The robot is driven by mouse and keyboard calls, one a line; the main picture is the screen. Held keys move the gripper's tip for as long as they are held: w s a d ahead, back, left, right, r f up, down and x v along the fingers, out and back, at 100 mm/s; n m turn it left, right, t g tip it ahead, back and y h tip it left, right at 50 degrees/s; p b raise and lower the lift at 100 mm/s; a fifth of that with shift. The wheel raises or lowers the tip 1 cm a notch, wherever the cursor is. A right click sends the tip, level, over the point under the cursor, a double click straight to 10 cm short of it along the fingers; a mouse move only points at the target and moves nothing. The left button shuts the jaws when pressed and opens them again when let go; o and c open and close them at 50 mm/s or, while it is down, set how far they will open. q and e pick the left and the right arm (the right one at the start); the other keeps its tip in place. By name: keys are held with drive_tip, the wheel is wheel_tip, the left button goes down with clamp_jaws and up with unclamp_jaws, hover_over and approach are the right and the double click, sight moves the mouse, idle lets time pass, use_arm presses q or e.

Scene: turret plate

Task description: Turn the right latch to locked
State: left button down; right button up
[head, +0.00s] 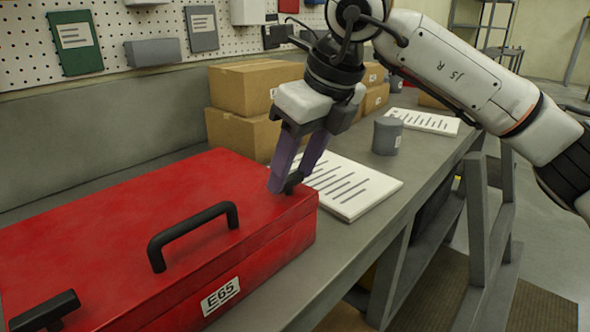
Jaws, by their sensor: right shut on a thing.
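A red toolbox (100,225) with an E65 label lies on the grey workbench. A black carry handle (192,234) stands on its lid. The right latch (293,181) is a small dark piece at the lid's right corner, mostly hidden by the fingers, so its angle cannot be told. Another black latch (44,311) shows at the lower left. My right gripper (283,186) points down and is shut on the right latch. My left gripper is not in view.
Cardboard boxes (245,88) stand behind the right gripper. A white printed sheet or pad (352,188) and a grey cylinder (387,136) are right of the toolbox. The bench's front edge (345,262) runs along the right. A pegboard (140,22) is behind.

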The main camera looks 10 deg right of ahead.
idle(0.4)
drive_tip(key=o, duration=1.1)
drive_tip(key=shift+c, duration=0.2)
drive_tip(key=v, duration=1)
drive_tip(key=shift+r, duration=0.2)
drive_tip(key=shift+s, duration=0.1)
